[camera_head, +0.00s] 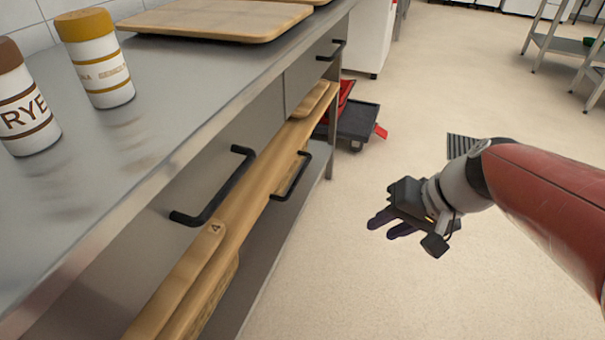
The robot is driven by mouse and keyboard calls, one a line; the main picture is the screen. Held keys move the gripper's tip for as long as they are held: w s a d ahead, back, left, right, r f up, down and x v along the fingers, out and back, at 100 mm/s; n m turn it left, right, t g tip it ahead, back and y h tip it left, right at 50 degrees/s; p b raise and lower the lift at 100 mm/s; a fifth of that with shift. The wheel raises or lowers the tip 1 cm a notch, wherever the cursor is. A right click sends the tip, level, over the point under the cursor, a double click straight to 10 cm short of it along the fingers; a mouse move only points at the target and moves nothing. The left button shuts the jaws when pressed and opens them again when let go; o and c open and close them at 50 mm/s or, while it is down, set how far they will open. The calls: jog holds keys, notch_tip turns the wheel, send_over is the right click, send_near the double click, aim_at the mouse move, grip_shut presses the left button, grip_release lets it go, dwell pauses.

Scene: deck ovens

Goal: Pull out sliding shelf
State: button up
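Under the steel counter, a grey shelf front (268,222) with a black bar handle (292,178) sits low on the counter's front; I take it to be the sliding shelf, and it looks pushed in. Wooden boards (205,262) lie above it and partly hide it. My gripper (388,228) is in the air over the floor, right of the handle and apart from it. Its two dark fingers point left, with a gap between them and nothing held.
Two drawers with black handles (213,190) (332,50) are shut above the boards. The counter top (180,100) holds two shaker jars (95,58) (24,105) and a wooden board (215,18). A dark cart (358,120) stands behind. The floor (330,260) between counter and gripper is clear.

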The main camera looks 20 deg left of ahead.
jog(key=w+a+f+g+y+b, duration=0.15)
jog(key=w+a+f+y, duration=0.3)
jog(key=w+a, duration=0.45)
jog(key=m+t+y, duration=0.1)
jog(key=m+y, duration=0.1)
jog(key=y, duration=0.3)
send_near(299, 175)
jog(key=a+f, duration=0.1)
jog(key=a, duration=0.2)
jog(key=shift+t, duration=0.25)
jog(key=x, duration=0.7)
jog(key=shift+w+f, duration=0.1)
jog(key=shift+f, duration=0.1)
jog(key=shift+b, duration=0.3)
jog(key=shift+d, duration=0.1)
grip_shut()
